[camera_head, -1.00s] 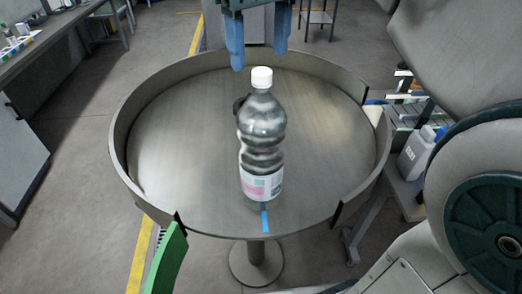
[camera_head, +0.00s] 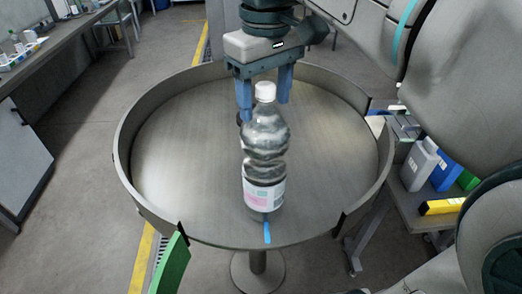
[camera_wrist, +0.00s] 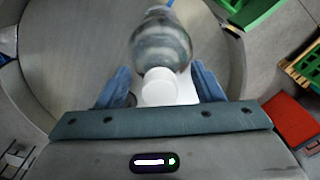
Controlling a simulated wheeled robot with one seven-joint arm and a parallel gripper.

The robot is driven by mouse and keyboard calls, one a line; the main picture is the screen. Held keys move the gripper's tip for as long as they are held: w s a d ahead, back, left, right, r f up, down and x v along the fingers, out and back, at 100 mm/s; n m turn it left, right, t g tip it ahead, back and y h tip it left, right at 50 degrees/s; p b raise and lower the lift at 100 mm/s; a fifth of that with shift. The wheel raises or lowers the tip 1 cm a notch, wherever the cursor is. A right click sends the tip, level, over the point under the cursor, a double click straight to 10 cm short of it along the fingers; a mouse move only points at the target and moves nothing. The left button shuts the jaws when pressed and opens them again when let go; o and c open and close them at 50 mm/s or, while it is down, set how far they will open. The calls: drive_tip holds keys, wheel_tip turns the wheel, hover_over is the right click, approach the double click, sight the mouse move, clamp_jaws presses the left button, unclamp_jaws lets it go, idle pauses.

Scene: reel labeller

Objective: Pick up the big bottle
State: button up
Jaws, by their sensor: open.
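The big bottle (camera_head: 264,150) is clear, with a white cap and a white and pink label. It stands upright on the round metal table (camera_head: 190,150), near its front opening. My gripper (camera_head: 264,112) is open, with its two blue fingers pointing down behind the bottle's top in the head view. In the wrist view the bottle (camera_wrist: 162,45) shows its white cap between the two blue fingers of my gripper (camera_wrist: 160,88). I see no clear contact between fingers and bottle.
A raised rim (camera_head: 130,120) runs around the table, open at the front. A blue strip (camera_head: 267,232) lies at the front edge and a green piece (camera_head: 172,262) stands at front left. The table's left side is clear.

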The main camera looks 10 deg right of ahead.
clamp_jaws()
drive_tip(key=shift+f, duration=0.2)
idle(1.0)
drive_tip(key=shift+r, duration=0.1)
